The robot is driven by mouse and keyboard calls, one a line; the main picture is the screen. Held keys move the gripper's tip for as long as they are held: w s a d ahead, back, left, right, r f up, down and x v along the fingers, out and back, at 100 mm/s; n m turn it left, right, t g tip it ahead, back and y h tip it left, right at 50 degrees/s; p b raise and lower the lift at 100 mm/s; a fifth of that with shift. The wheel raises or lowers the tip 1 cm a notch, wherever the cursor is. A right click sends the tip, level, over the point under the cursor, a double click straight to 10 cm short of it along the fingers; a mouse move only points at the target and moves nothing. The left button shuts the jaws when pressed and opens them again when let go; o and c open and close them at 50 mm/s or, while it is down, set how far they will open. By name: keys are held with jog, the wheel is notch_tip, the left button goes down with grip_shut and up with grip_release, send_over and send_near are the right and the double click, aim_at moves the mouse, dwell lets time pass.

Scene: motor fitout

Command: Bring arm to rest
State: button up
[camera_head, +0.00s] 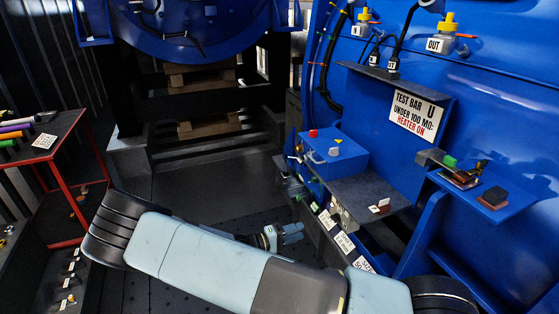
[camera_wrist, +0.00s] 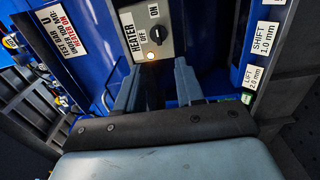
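My arm spans the bottom of the head view in pale blue and dark grey links. My gripper (camera_head: 290,231) sits low over the dark floor, left of the blue bench's label row. In the wrist view my gripper (camera_wrist: 158,78) is open, with its two grey fingers apart and nothing between them. Beyond the fingertips is a grey heater switch box (camera_wrist: 178,42) marked OFF and ON. I cannot tell exactly which mark the knob points to.
A red-framed table (camera_head: 62,130) with coloured rods stands at the left. A blue box (camera_head: 333,155), a grey shelf (camera_head: 368,196) and a blue side shelf (camera_head: 483,201) jut out at the right. A "TEST BAR" sign (camera_head: 416,115) hangs above them. The dark floor (camera_head: 200,185) is open in the middle.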

jog(key=s+d+r+m+g+y, duration=0.1)
jog(key=s+d+r+g+y, duration=0.2)
jog(key=r, duration=0.6)
jog(key=s+d+r+m+g+y, duration=0.2)
jog(key=r+y, duration=0.4)
jog(key=r, duration=0.3)
jog(key=s+d+r+m+g+y, duration=0.1)
jog(key=s+d+r+g+y, duration=0.2)
jog(key=r, duration=0.6)
jog(key=s+d+r+t+y, duration=0.2)
jog(key=s+r+t, duration=0.2)
jog(key=s+r, duration=0.3)
jog(key=s+d+r+t+y, duration=0.3)
jog(key=s+r, duration=0.5)
jog(key=r, duration=0.4)
jog(key=shift+s+d+t, duration=0.3)
jog(key=shift+t, duration=0.2)
